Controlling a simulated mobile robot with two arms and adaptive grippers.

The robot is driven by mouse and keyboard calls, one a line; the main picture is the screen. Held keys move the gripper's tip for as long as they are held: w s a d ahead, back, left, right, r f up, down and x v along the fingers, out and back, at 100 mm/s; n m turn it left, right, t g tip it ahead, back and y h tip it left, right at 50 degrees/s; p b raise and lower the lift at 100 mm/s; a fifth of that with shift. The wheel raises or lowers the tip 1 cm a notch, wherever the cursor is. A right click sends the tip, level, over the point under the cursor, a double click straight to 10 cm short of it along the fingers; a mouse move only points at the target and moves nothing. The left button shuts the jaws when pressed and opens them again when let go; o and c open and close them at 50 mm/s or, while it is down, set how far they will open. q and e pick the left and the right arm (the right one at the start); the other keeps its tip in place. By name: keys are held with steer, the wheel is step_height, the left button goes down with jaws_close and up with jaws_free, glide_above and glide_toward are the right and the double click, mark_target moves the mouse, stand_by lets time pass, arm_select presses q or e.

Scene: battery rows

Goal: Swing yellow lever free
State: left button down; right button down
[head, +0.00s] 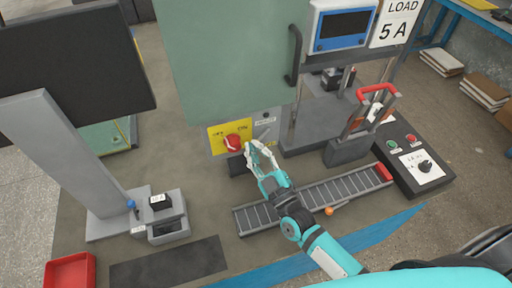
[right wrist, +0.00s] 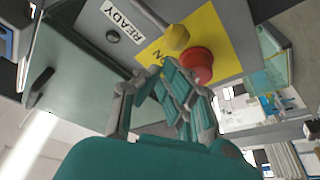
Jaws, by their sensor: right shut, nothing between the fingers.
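A yellow panel (head: 217,132) is on the front of the grey cabinet, and it also shows in the right wrist view (right wrist: 218,28). A short yellow lever (right wrist: 176,38) sticks out of this panel beside a round red knob (right wrist: 197,65). In the head view the red knob (head: 233,142) is clear, but I cannot make out the lever. My right gripper (head: 258,150) is shut and empty, just right of the knob. In the right wrist view its fingertips (right wrist: 160,74) are close below the lever; I cannot tell whether they touch. My left gripper is not in view.
A green door (head: 230,60) with a dark handle hangs above the panel. A slatted rail (head: 330,190) lies under my right arm. A control box (head: 415,165) stands at right, a monitor (head: 75,60) and red tray (head: 70,272) at left.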

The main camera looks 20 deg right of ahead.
steer(key=shift+f+n+g+y+p, duration=0.2)
steer(key=shift+f+n+p, duration=0.15)
steer(key=shift+n, duration=0.35)
steer(key=shift+f+n+g+y+p, duration=0.1)
steer(key=shift+f+n+g+p, duration=0.15)
steer(key=shift+n, duration=0.45)
steer(key=d+f+n+g+p, duration=0.1)
steer(key=n, duration=0.3)
steer(key=d+f+n+g, duration=0.1)
steer(key=f+n, duration=0.1)
steer(key=n, duration=0.1)
steer(key=d+f+n+g+p, duration=0.1)
steer(key=f+n, duration=0.1)
steer(key=n, duration=0.2)
steer(key=shift+w+n+g+y+p, duration=0.1)
steer(key=shift+n+g+y+p, duration=0.2)
steer(key=shift+y+p, duration=0.1)
steer(key=shift+a, duration=0.1)
